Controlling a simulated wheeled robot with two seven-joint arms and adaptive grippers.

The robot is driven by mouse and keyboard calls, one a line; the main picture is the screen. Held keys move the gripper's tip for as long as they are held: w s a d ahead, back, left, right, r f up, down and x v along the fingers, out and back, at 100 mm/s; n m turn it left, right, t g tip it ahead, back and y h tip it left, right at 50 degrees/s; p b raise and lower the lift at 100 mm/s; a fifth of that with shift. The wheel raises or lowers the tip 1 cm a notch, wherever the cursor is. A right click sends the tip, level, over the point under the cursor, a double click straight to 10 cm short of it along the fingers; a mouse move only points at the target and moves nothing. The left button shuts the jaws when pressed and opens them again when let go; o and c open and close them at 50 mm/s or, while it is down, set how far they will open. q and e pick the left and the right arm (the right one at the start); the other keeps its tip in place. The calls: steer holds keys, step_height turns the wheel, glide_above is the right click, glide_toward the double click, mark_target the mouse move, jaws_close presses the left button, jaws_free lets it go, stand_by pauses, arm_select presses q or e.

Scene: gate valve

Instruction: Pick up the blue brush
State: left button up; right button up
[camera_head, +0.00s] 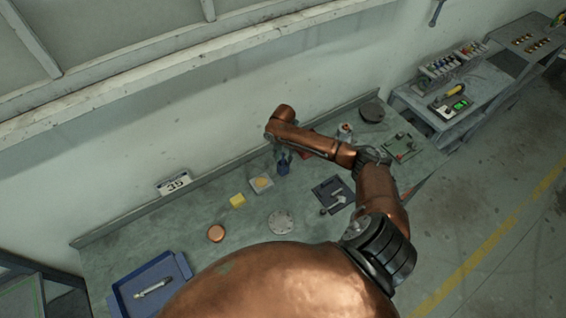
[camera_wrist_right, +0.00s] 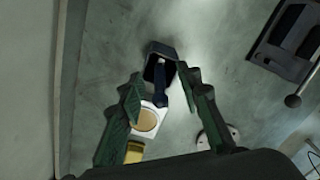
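The blue brush (camera_wrist_right: 161,84) is a dark blue shape in the right wrist view, lying between the two fingers, with a darker open-looking part at its far end. In the head view a small blue shape (camera_head: 283,167) shows on the workbench just under my right gripper (camera_head: 282,152). In the right wrist view the fingers of my right gripper (camera_wrist_right: 160,75) are spread, one on each side of the brush, with gaps to it. I cannot tell how high the fingertips are above the bench. My left gripper is not in view.
Close by are a white square holder with a round tan top (camera_head: 262,184), a yellow block (camera_head: 237,200), a grey flange disc (camera_head: 281,221) and a dark plate (camera_head: 326,188). A blue tray (camera_head: 122,300) is at lower left. The wall (camera_head: 225,125) rises behind the bench.

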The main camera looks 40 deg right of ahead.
jaws_close()
stand_by(0.4)
steer(key=shift+r, duration=0.15)
step_height(320, 180, up, 10)
steer(key=shift+f+b, duration=0.1)
steer(key=shift+b, duration=0.9)
